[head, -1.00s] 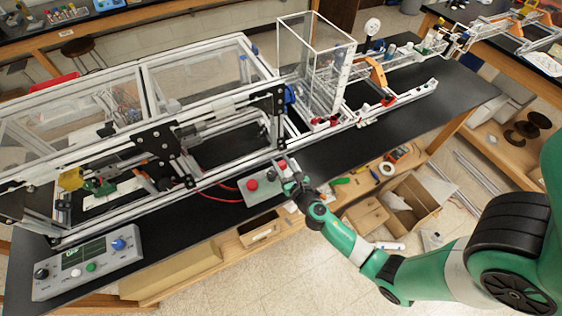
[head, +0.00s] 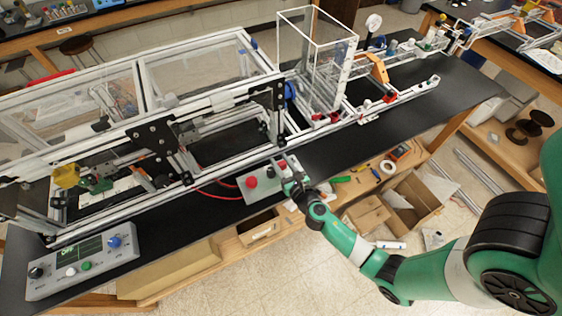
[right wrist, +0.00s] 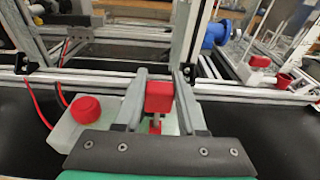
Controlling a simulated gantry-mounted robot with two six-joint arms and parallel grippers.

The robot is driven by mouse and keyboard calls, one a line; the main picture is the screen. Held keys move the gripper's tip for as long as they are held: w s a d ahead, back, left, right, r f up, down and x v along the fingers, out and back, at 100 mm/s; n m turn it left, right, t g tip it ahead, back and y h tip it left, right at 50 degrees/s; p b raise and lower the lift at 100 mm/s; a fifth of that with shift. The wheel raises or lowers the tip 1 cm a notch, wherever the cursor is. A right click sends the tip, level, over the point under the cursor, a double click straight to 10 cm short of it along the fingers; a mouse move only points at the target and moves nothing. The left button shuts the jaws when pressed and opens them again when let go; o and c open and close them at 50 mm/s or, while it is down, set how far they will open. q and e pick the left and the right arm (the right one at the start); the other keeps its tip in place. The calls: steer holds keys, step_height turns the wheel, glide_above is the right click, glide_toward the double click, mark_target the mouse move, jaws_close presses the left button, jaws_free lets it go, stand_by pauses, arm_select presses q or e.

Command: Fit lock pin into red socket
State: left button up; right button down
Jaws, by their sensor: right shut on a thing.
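In the head view this gripper (head: 283,170) is over the grey control box (head: 257,192) at the bench's front edge. I cannot tell whether the pin still touches the box. A red ring-like piece (right wrist: 283,80), seemingly the red socket, sits on the rail at the right of the wrist view, apart from the gripper. In the head view, small red parts (head: 334,117) show near the clear tower's base. My left gripper is not in view.
A red button (right wrist: 87,108) stands on the box, left of the fingers, with red cables beside it. The aluminium frame (head: 215,170) and clear tower (head: 315,45) rise behind. A console (head: 85,262) is at front left. Black bench top (head: 400,125) is bare at right.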

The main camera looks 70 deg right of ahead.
steer(key=shift+f, duration=0.2)
steer(key=shift+c, duration=2.1)
jaws_free()
steer(key=v, duration=1.1)
steer(key=shift+s, duration=0.3)
steer(key=shift+a, duration=0.15)
